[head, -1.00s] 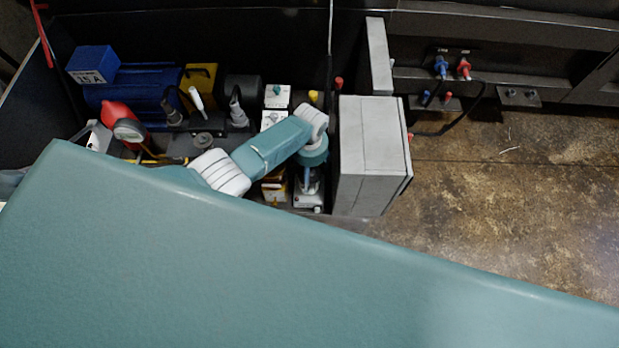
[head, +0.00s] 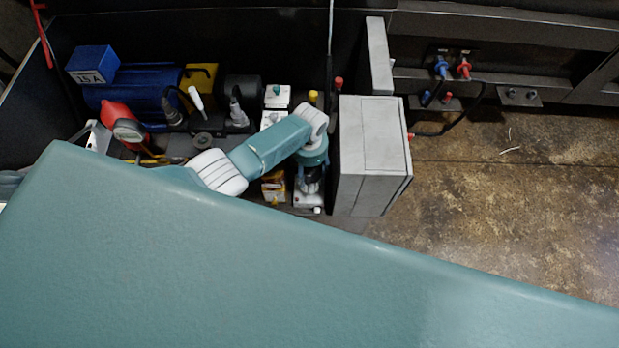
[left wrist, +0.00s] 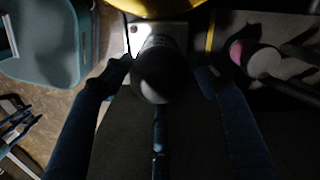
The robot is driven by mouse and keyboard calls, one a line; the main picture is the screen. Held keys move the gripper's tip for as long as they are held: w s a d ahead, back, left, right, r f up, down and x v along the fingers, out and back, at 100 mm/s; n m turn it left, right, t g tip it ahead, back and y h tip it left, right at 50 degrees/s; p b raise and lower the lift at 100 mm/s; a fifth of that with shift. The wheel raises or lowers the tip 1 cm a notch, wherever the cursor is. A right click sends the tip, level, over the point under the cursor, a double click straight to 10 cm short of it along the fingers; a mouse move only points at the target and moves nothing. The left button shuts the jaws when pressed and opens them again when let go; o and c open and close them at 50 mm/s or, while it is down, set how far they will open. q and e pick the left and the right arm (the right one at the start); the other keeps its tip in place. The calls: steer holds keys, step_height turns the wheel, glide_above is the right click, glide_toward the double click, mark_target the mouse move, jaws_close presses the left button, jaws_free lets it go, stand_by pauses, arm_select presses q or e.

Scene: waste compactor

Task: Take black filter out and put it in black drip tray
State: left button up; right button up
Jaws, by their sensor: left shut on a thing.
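My left arm reaches down into the machine bay in the head view. My left gripper (head: 311,186) is at its end, beside the grey box, small and partly under my wrist. In the left wrist view the left gripper (left wrist: 160,82) is shut on a dark, round-ended cylinder, the black filter (left wrist: 154,78). A finger lies on each side of it. A white block (left wrist: 170,32) shows just beyond the filter. I cannot make out the black drip tray in either view.
A grey box (head: 372,160) stands close to the right of the left gripper. A blue motor (head: 135,92), a red-framed gauge (head: 128,130) and cables crowd the bay to the left. Open floor (head: 500,205) lies at the right. My own teal body covers the lower head view.

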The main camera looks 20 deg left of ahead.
arm_select(q)
steer(key=n+p, duration=0.1)
steer(key=n, duration=0.2)
steer(key=shift+r+n, duration=0.1)
steer(key=shift+n, duration=1)
steer(key=shift+n, duration=0.9)
steer(key=n, duration=0.2)
steer(key=shift+n+p, duration=0.3)
steer(key=shift+p, duration=0.05)
steer(key=shift+n, duration=0.4)
steer(key=n, duration=0.4)
steer(key=shift+n, duration=0.6)
